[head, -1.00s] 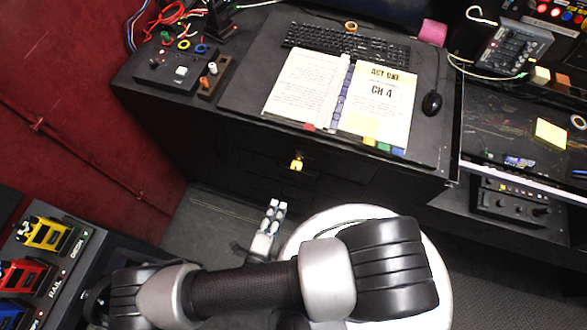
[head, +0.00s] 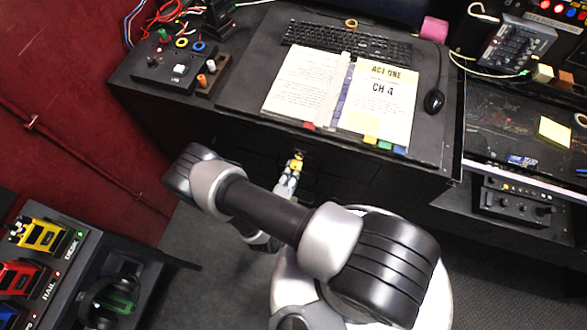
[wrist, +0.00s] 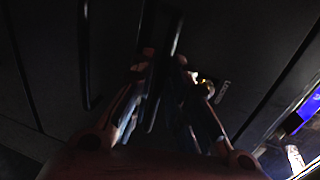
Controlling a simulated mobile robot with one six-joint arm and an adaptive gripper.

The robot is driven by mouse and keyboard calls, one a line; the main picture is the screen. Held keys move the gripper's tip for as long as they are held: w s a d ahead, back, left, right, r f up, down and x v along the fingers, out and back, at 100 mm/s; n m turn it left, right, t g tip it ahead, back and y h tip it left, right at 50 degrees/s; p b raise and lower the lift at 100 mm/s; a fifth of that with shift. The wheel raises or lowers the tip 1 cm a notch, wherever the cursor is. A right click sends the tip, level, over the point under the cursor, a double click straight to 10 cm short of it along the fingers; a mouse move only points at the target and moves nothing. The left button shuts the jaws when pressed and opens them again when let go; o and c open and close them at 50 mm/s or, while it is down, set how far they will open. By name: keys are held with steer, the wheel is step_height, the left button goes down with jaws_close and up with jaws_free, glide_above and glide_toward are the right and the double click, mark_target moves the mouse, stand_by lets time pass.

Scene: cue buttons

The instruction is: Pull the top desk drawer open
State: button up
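The desk (head: 430,165) has a black front with dark drawers (head: 240,145) below its top. Panel seams are hard to make out. A small yellow tag or lock (head: 298,158) sits on the upper drawer front. My gripper (head: 292,172) is at the drawer front, right beside the yellow piece and partly covering it. In the dark wrist view, the two fingers (wrist: 167,62) stand apart, with a dark bar-like handle (wrist: 176,28) running between them. I cannot tell whether either finger touches it. The drawer looks closed.
An open binder (head: 345,95), keyboard (head: 345,42) and mouse (head: 434,101) lie on the desk top. A button box (head: 165,68) stands at its left end. A rack with yellow and red units (head: 40,236) is at lower left. Floor is clear before the desk.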

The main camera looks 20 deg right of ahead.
steer(key=shift+w+d, duration=0.25)
steer(key=shift+w, duration=0.1)
jaws_close()
stand_by(0.5)
